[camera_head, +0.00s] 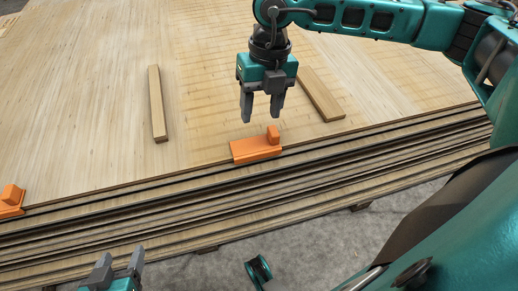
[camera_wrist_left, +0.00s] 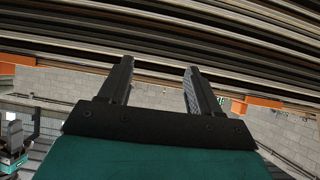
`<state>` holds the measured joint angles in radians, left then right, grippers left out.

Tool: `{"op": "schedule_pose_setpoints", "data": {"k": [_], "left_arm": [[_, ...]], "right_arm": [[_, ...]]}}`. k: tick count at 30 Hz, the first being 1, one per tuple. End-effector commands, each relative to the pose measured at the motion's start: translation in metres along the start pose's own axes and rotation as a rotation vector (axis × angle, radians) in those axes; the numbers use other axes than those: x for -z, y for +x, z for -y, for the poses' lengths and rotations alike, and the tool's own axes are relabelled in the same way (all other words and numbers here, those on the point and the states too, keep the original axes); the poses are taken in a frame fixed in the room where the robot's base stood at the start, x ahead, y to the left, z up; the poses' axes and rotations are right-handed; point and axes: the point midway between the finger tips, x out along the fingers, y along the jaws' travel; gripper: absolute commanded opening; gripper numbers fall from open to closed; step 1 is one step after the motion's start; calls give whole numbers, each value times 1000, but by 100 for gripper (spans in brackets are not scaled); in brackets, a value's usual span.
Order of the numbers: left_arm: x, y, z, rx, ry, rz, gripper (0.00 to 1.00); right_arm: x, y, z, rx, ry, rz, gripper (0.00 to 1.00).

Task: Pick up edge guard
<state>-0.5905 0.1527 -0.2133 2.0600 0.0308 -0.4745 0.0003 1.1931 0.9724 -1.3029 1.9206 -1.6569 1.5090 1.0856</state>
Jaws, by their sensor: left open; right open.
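An orange edge guard (camera_head: 252,150) with a raised block sits on the front edge of the veneer stack (camera_head: 80,130), near the middle of the head view. A second orange edge guard (camera_head: 9,207) sits on the same edge at the far left, partly cut off. My right gripper (camera_head: 262,117) is open and empty, pointing down above the middle edge guard and apart from it. My left gripper (camera_head: 121,256) is open and empty, low in front of the stack's side. The left wrist view shows its open fingers (camera_wrist_left: 158,68) facing the layered side, with orange pieces (camera_wrist_left: 265,102) at both sides.
Two wooden battens lie on the stack top, one at left (camera_head: 157,105) and one at right (camera_head: 320,95) behind my right gripper. The stack top between the battens is otherwise clear.

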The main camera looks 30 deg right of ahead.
Motion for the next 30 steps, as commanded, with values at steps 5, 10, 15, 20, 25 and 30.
{"op": "schedule_pose_setpoints", "data": {"k": [5,10,15,20,25,30], "left_arm": [[1,3,0,-2,3,-13,63],[-5,7,0,-3,2,-13,63],[-12,11,-1,-7,1,-4,63],[-14,12,-3,-10,-1,2,63],[-14,14,-5,-13,-9,-4,63],[-17,17,-8,-20,-17,-6,63]], "right_arm": [[-16,-8,34,128,65,72,53],[-18,17,41,142,71,76,53],[-21,48,45,139,69,75,53],[-22,62,46,136,67,76,53],[-26,77,51,137,69,75,53],[-32,102,57,136,67,75,53]]}}
